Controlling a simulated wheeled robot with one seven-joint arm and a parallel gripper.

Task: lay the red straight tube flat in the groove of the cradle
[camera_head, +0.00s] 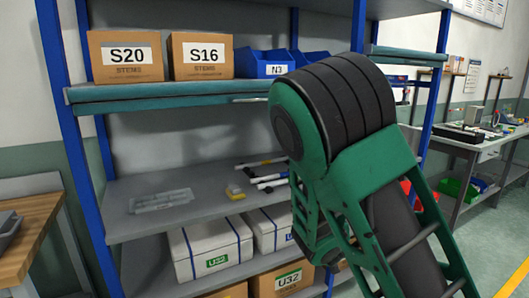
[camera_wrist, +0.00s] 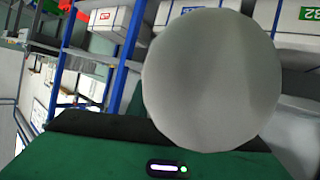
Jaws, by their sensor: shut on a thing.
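In the wrist view a large, smooth, pale grey round shape (camera_wrist: 210,80) fills the middle, very close to the camera. It looks like the near end of the thing my gripper is shut on. No red shows on it, and I cannot tell whether it is the red straight tube. The green body of my gripper (camera_wrist: 85,152) lies along the bottom, with a small lit strip. The fingertips are hidden. In the head view my green and black arm covers the right middle and hides the grip. I cannot make out the cradle or its groove in either view.
A blue-posted shelf unit (camera_head: 75,120) stands ahead. White boxes (camera_head: 210,248) stand below. A workbench (camera_head: 463,143) is at right, a wooden table (camera_head: 30,222) at left.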

